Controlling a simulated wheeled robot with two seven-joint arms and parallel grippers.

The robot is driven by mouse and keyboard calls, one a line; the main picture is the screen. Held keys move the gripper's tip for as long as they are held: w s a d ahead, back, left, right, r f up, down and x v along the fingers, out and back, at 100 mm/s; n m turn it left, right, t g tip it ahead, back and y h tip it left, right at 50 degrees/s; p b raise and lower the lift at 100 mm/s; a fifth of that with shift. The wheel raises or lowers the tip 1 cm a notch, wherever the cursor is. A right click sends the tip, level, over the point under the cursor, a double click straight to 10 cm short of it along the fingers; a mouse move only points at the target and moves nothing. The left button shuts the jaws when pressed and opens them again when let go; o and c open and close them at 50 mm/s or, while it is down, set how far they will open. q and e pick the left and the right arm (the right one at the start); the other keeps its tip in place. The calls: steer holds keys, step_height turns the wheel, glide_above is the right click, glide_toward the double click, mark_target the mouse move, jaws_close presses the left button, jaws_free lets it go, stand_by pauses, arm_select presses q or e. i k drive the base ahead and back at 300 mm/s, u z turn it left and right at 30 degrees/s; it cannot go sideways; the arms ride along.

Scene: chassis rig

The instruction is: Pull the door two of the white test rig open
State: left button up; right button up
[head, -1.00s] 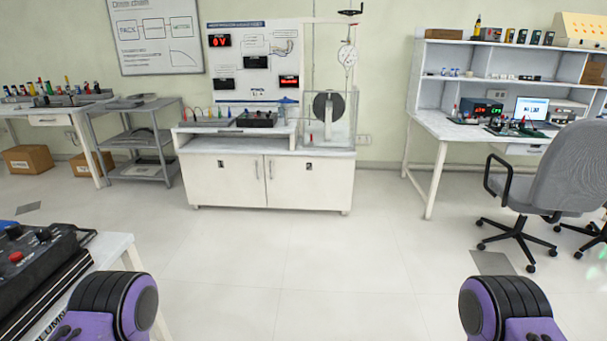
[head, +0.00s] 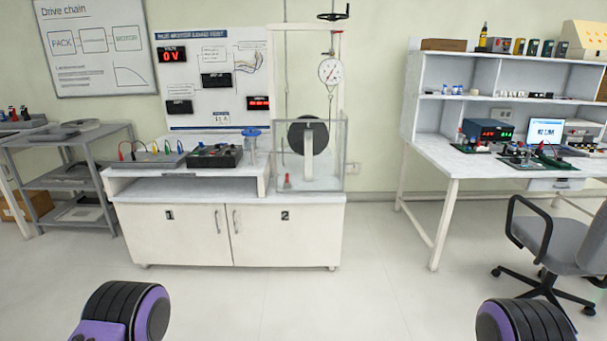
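The white test rig (head: 190,267) stands against the back wall, ahead of me. Its cabinet has two shut doors with dark number labels. Door two (head: 285,243) is the right one, with its vertical handle near its left edge. Door one (head: 176,238) is on the left, with its handle near its right edge. Only parts of my two arms show at the bottom left and bottom right corners. Neither gripper is in view.
A grey shelf cart (head: 78,186) stands left of the rig. A white workbench (head: 452,170) and a grey office chair (head: 570,240) are on the right. The floor (head: 330,305) between me and the rig is clear.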

mark_target(262, 234)
steer(key=u, duration=0.1)
steer(key=i, duration=2.9)
steer(key=u, duration=0.2)
